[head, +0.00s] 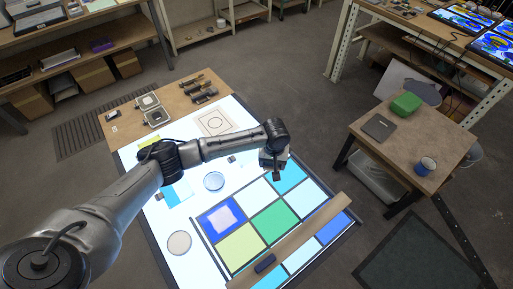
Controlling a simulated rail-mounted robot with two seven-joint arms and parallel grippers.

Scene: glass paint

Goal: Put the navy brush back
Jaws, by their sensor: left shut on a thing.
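My left gripper (276,172) is over the upper part of the coloured glass panel (240,245), pointing down. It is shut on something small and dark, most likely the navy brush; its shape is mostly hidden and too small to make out. The panel has blue, green, yellow-green, cyan and white panes, and the blue pane (222,216) carries a pale patch. My right gripper is not in view.
A pale blue dish (214,181) and a grey round dish (179,243) stand on the lit table left of the panel. Small trays (156,117), dark items (203,92) and a circle-marked sheet (215,122) are at the back. A side table (421,153) holds a mug (426,166).

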